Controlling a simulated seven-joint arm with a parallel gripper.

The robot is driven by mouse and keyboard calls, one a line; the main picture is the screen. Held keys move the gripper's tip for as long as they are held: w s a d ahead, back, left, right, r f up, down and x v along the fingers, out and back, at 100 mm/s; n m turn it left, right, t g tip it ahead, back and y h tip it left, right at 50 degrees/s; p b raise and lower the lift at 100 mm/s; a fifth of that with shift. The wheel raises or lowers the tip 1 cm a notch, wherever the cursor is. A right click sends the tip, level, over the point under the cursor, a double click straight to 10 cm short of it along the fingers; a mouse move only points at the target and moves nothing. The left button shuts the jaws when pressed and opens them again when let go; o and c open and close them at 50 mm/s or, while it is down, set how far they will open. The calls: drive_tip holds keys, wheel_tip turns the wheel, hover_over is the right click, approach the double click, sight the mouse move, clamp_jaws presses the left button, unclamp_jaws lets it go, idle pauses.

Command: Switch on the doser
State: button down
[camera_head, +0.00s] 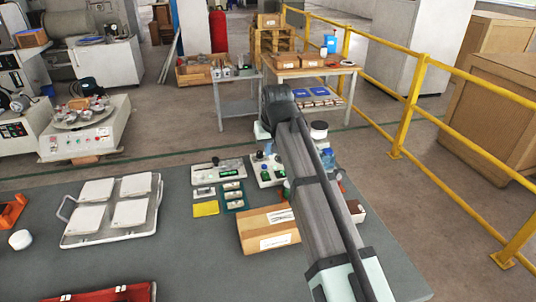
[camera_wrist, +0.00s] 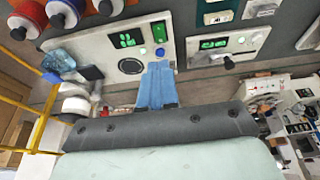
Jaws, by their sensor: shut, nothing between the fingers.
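Two pale control boxes stand on the grey bench. The right-hand box (camera_head: 266,172) has green readouts and is partly hidden by my arm. The other box (camera_head: 218,172) has a black lever, seen also in the wrist view (camera_wrist: 228,63). No label tells which is the doser. My gripper (camera_wrist: 158,68) is shut and empty, blue fingertips just below the small button; contact is unclear.
A cardboard box (camera_head: 268,230) lies in front of the control boxes. A yellow pad (camera_head: 206,209) and a green-framed sample tray (camera_head: 233,196) lie beside it. A tray of white tiles (camera_head: 112,212) is at left. Jars (camera_head: 319,131) stand right of the boxes.

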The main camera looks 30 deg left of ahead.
drive_tip(key=shift+s+d+r, duration=0.25)
drive_tip(key=shift+r, duration=0.35)
drive_tip(key=shift+w, duration=0.1)
